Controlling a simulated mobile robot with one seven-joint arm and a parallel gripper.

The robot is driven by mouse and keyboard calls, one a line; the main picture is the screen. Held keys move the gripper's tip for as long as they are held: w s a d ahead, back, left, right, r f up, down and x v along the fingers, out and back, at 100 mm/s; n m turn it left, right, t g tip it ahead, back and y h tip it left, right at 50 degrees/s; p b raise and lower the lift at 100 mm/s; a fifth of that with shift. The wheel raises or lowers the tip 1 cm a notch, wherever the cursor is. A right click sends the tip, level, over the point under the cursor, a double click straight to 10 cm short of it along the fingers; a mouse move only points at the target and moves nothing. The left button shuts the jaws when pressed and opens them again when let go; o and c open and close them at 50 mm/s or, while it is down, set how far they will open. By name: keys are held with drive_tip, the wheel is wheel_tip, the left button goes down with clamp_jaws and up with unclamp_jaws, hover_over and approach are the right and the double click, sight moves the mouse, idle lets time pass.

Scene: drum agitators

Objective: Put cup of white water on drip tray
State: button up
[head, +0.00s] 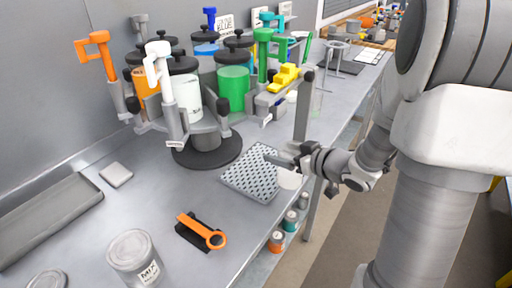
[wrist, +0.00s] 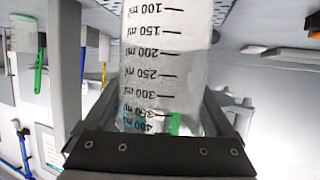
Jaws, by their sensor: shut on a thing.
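The clear cup (wrist: 165,65) with printed millilitre marks fills the middle of the wrist view. Its print shows upside down there. My gripper (wrist: 155,125) is shut on it, with a dark finger on each side. In the head view my gripper (head: 282,157) is over the right part of the drip tray (head: 245,178), a grey perforated plate on the bench. The pale cup (head: 290,179) shows just below the gripper, at the tray's right edge. Whether it touches the tray I cannot tell. A bit of perforated plate (wrist: 222,12) shows beside the cup in the wrist view.
A round stand with colored drums (head: 205,142) and handled agitators stands behind the tray. An orange-handled tool (head: 202,231) and a labelled can (head: 135,258) are in front. Small jars (head: 290,222) sit below the bench edge.

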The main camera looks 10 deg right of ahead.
drive_tip(key=shift+w+r+b+x, duration=0.1)
drive_tip(key=shift+r+b+x, duration=0.15)
drive_tip(key=shift+x, duration=1.85)
drive_tip(key=shift+w+r+b+x, duration=0.1)
drive_tip(key=shift+r+b+x, duration=0.15)
drive_tip(key=shift+x, duration=1.8)
drive_tip(key=shift+w+r+b+x, duration=0.1)
drive_tip(key=shift+r+b+x, duration=0.15)
drive_tip(key=shift+x, duration=1.85)
drive_tip(key=shift+s+a+f, duration=0.1)
drive_tip(key=shift+a, duration=0.05)
drive_tip(key=shift+f, duration=0.15)
drive_tip(key=o, duration=1.2)
drive_tip(key=shift+o, duration=0.2)
